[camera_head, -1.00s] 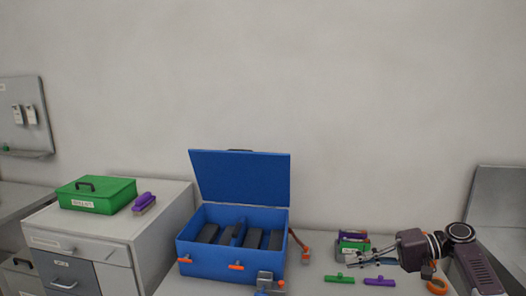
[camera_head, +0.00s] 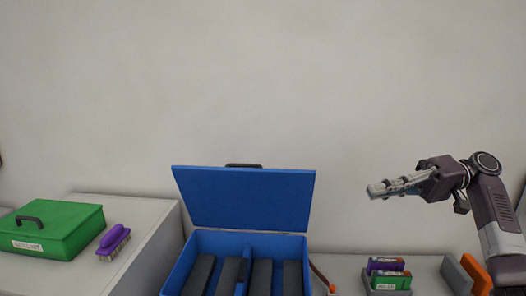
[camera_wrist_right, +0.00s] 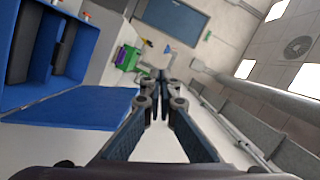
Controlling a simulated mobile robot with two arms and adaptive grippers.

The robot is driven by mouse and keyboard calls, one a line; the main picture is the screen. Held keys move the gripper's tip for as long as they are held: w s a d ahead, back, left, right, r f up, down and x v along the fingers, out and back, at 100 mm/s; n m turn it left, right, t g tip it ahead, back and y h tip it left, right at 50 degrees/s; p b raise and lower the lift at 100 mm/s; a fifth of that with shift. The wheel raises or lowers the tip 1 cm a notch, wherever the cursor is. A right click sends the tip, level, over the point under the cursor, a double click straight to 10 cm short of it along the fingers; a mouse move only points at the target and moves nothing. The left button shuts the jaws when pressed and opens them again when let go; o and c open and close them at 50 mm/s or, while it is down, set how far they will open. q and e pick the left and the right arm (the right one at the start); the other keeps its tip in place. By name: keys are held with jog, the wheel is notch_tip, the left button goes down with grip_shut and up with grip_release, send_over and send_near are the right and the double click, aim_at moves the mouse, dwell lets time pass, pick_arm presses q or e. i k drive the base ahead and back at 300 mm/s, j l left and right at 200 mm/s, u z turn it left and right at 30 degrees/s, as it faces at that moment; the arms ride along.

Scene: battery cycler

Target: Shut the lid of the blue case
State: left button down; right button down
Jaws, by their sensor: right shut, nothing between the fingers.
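The blue case (camera_head: 203,244) stands on the bench at the lower middle of the head view, its front cut off by the frame. Its lid (camera_head: 243,198) is open, standing up and leaning back, with a dark handle at the top edge. Dark slabs lie in its compartments. My right gripper (camera_head: 378,190) is shut and empty, raised to the right of the lid and apart from it. In the right wrist view the fingers (camera_wrist_right: 161,78) meet at their tips, with the lid (camera_wrist_right: 80,108) and the case (camera_wrist_right: 35,97) to the left. My left gripper is not in view.
A green box (camera_head: 75,222) and a purple brush (camera_head: 114,240) sit on the cabinet at left. A small holder with purple and green packs (camera_head: 388,280) stands on the bench right of the case, below my right gripper. The air between gripper and lid is clear.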

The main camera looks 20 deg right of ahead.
aim_at(235, 196)
jog(key=i, duration=0.9)
